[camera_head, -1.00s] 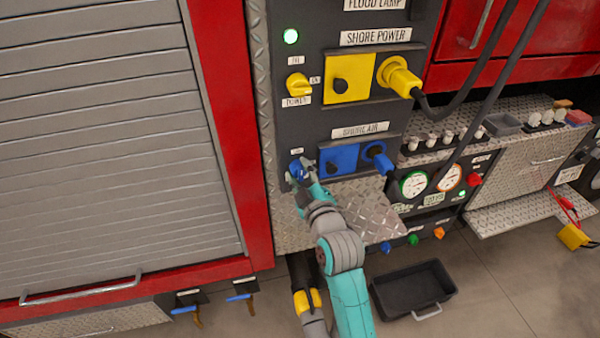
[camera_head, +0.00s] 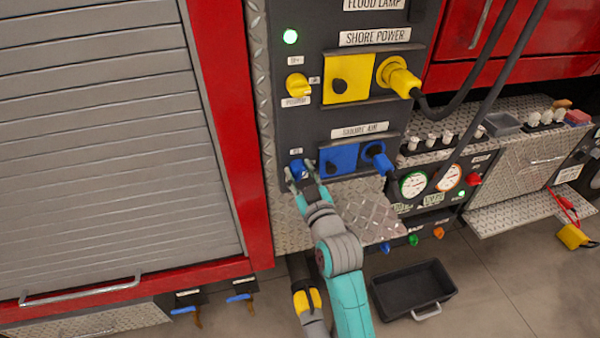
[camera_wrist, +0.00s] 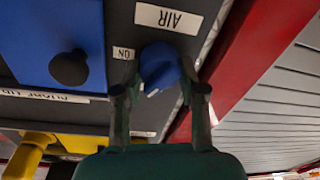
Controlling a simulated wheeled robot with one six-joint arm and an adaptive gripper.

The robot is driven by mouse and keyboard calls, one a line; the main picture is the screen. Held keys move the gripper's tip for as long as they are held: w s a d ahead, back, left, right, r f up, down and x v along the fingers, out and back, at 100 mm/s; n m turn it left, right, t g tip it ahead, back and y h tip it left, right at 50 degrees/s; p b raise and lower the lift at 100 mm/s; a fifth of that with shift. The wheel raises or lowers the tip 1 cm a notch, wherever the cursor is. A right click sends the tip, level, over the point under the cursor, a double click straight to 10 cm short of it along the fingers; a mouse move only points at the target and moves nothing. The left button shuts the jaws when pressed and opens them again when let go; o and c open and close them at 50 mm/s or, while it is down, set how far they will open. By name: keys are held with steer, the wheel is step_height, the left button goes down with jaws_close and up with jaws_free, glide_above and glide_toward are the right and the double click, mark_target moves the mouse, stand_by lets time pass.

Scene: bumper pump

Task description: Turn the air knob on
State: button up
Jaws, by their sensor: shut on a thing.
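The blue air knob (camera_head: 298,169) sits on the dark panel, left of the blue shore air plate (camera_head: 340,159). In the wrist view the knob (camera_wrist: 158,66) shows near the centre, with a white mark on its lower-left edge. An "ON" label (camera_wrist: 123,53) is beside it and an "AIR" label (camera_wrist: 168,18) is above it in that view. My gripper (camera_head: 301,176) is at the knob, with one finger on each side. In the wrist view my gripper (camera_wrist: 160,92) is shut on the knob; the finger contact is partly hard to see.
A yellow power knob (camera_head: 297,84) and yellow shore power plate (camera_head: 348,78) are above. A blue plug (camera_head: 378,157) is to the right. Dark cables (camera_head: 492,85) hang at the right. A grey shutter (camera_head: 110,150) with red frame stands left. A black bin (camera_head: 412,291) lies on the floor.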

steer(key=m, duration=0.7)
steer(key=shift+d+t, duration=0.1)
steer(key=shift+t, duration=0.2)
steer(key=m+h, duration=0.1)
steer(key=m, duration=0.4)
steer(key=shift+d+f, duration=0.1)
steer(key=shift+f, duration=0.05)
steer(key=shift+w+m, duration=0.1)
steer(key=shift+m, duration=0.4)
steer(key=o, duration=1.2)
steer(key=shift+c, duration=0.2)
steer(key=v, duration=1.2)
steer(key=shift+f, duration=0.2)
